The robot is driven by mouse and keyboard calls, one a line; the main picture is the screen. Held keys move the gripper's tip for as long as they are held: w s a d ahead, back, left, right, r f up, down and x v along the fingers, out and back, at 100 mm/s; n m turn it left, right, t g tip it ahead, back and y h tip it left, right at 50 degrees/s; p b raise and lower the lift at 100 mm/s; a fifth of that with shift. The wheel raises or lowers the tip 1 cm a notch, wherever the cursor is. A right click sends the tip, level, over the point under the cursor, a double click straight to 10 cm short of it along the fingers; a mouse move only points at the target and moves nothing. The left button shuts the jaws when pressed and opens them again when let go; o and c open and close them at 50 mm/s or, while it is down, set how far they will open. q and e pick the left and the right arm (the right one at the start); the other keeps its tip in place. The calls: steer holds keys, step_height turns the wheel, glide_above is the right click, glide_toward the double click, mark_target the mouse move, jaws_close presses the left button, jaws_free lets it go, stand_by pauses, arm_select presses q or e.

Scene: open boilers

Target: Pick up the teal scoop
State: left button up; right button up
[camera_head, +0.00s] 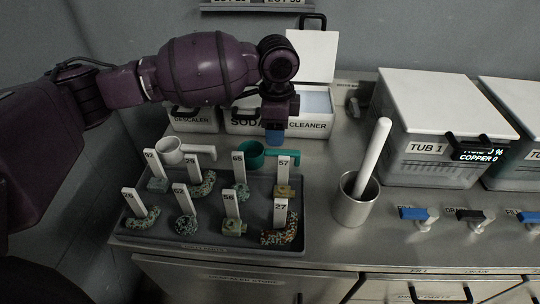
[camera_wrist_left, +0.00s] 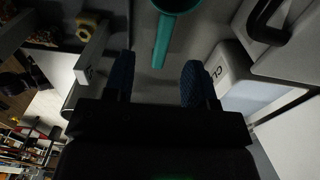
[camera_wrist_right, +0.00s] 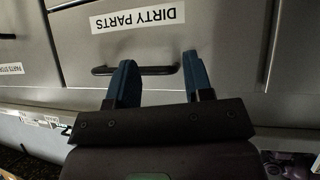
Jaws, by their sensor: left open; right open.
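The teal scoop (camera_head: 254,155) lies behind the grey parts tray, its cup to the left and its handle toward the right. My left gripper (camera_head: 274,135) points down just above the handle side of the scoop, its blue fingertips open. In the left wrist view, the scoop's handle (camera_wrist_left: 162,42) points in between the open fingers (camera_wrist_left: 158,70), with the cup partly cut off at the top edge. I see no contact. My right gripper (camera_wrist_right: 158,65) is open and empty in front of a drawer handle (camera_wrist_right: 135,70); it is out of the head view.
A white scoop (camera_head: 173,151) lies left of the teal one. The tray (camera_head: 150,240) holds several tagged parts. An open cleaner box (camera_head: 310,103) and a descaler box stand behind. A steel cup with a white rod (camera_head: 354,205) stands right; TUB 1 (camera_head: 430,110) is beyond it.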

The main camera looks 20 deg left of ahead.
mark_target(277, 150)
arm_select(q)
steer(key=f, duration=0.3)
steer(key=f+b, duration=0.1)
steer(key=f, duration=0.4)
steer(key=shift+w+d+f, duration=0.1)
steer(key=shift+w+f, duration=0.25)
steer(key=shift+f, duration=0.05)
steer(key=shift+r, duration=0.1)
jaws_close()
